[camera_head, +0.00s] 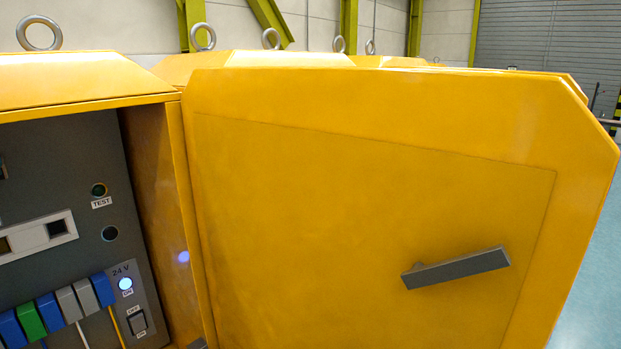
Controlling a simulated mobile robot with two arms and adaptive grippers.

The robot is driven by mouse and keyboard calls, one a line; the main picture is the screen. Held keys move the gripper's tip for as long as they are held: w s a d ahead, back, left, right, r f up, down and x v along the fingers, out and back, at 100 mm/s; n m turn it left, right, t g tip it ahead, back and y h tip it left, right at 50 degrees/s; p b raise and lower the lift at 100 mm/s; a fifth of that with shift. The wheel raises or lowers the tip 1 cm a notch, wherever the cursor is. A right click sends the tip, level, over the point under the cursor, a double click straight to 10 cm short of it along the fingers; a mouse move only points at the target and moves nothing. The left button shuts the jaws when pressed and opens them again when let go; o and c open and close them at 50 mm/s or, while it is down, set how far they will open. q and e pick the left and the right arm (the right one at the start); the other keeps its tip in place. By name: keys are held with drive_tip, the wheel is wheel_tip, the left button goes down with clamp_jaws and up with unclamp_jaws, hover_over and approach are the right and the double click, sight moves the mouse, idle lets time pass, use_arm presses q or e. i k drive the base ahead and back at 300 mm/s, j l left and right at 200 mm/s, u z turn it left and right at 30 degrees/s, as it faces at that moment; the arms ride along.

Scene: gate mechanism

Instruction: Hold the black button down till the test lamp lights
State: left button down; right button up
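The test lamp (99,190) is a small dark green round lens above a "TEST" label on the grey panel (70,165), inside the yellow cabinet at the left. It looks unlit. Below it is a round dark button (110,234), which looks like the black button. I cannot tell whether it is pressed; nothing is seen touching it. Neither of my grippers shows in the head view.
The yellow cabinet door (350,190) stands open and fills the middle and right, with a grey handle (456,267). A lit "24 V ON" lamp (125,284) sits above a rocker switch (137,322). Several coloured terminal blocks (30,318) are at the lower left.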

sight(110, 234)
drive_tip(key=u, duration=1.45)
